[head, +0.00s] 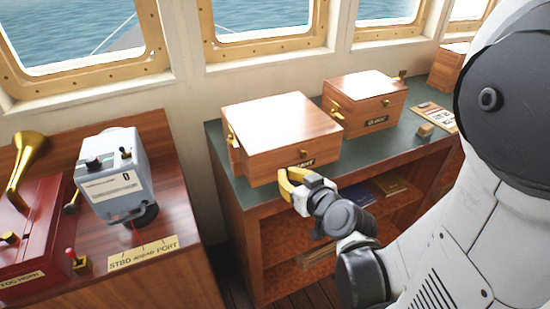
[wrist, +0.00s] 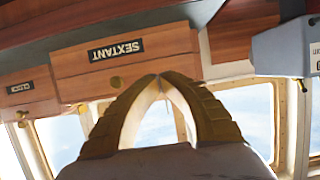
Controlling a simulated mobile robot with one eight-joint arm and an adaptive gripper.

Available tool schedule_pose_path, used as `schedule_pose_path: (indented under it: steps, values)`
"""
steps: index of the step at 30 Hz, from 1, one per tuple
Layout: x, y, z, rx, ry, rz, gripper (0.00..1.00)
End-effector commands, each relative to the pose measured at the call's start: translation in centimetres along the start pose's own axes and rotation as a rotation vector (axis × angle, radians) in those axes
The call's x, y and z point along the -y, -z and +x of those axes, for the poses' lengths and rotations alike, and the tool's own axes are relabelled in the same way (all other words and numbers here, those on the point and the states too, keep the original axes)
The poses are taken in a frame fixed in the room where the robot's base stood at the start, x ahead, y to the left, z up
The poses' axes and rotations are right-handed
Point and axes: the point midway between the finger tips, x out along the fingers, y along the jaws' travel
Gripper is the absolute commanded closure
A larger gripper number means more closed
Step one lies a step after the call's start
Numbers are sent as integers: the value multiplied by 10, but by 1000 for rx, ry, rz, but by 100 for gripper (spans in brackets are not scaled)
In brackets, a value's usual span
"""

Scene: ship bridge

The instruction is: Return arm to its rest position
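My gripper (head: 287,183) has yellow fingers and is in front of the lower front edge of the sextant box (head: 277,128) in the head view. In the wrist view the two fingertips of my gripper (wrist: 158,78) meet, with nothing seen between them. The wrist view is upside down and shows the wooden sextant box (wrist: 150,62) with its black SEXTANT label beyond the fingers. I cannot tell whether the fingertips touch the box. My arm reaches in from the right of the head view, bent and extended.
The clock box (head: 366,100) stands right of the sextant box on the green-topped cabinet (head: 400,142), whose open shelf holds books (head: 390,187). At left, a wooden console (head: 180,285) bears a grey instrument (head: 118,180) and a red foghorn box (head: 30,235). Windows line the wall.

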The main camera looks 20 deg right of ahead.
Motion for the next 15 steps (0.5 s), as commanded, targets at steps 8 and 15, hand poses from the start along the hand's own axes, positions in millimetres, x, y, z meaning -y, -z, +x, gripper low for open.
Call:
schedule_pose_path:
  steps: [8,15]
  values:
    - [5,-2,-2,15,11,0,100]
    - [51,-4,-13,209,103,2,100]
